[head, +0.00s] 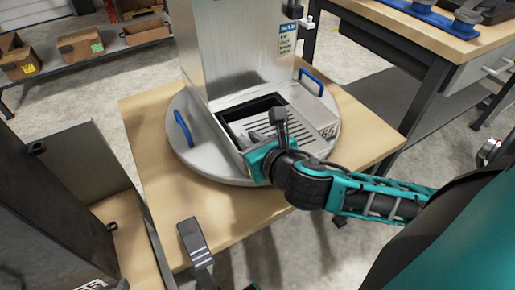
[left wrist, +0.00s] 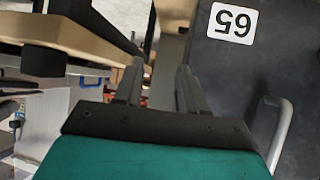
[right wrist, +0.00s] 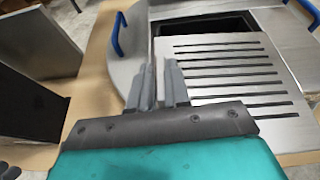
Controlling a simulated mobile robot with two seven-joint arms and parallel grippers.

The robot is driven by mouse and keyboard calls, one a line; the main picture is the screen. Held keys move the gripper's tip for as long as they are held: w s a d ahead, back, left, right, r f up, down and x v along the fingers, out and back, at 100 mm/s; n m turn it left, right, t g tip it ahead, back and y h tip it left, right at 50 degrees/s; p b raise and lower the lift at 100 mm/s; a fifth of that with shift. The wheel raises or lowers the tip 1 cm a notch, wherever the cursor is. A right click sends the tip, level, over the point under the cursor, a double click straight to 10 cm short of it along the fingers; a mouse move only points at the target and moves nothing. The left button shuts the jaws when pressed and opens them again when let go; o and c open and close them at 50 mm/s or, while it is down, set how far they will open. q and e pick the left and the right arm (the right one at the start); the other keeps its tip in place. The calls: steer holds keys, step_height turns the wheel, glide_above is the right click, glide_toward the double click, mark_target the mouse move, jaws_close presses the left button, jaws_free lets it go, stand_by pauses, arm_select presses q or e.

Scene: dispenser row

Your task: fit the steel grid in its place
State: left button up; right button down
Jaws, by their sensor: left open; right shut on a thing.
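The steel grid (right wrist: 225,62), a flat slotted plate, lies to the right of my right gripper's fingers (right wrist: 160,75) in the right wrist view. The gripper is shut on its near left edge. In the head view the grid (head: 264,129) lies over the front part of a dark rectangular recess (head: 238,112) in the dispenser's base; the back of the recess is uncovered. I cannot tell whether the grid is seated or just above. My left gripper (left wrist: 158,80) is open and empty, away from the grid.
The steel dispenser (head: 240,50) stands on a round plate (head: 190,155) with blue handles (head: 183,130) on a wooden table (head: 150,190). A dark cabinet (head: 45,190) stands at left. A dark surface labelled 65 (left wrist: 233,22) is near my left gripper.

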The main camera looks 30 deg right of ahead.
mark_target(237, 132)
steer(key=shift+w+d+b, duration=0.2)
steer(key=shift+w+b, duration=0.7)
steer(key=shift+w, duration=2.4)
steer(key=shift+r+p, duration=0.1)
steer(key=shift+p, duration=0.2)
steer(key=shift+n+p, duration=0.4)
steer(key=shift+p, duration=0.05)
steer(key=shift+f+b, duration=0.35)
steer(key=shift+f, duration=0.5)
steer(key=c, duration=1)
jaws_free()
steer(key=p+v, duration=0.3)
steer(key=v, duration=1)
steer(key=shift+a, duration=0.1)
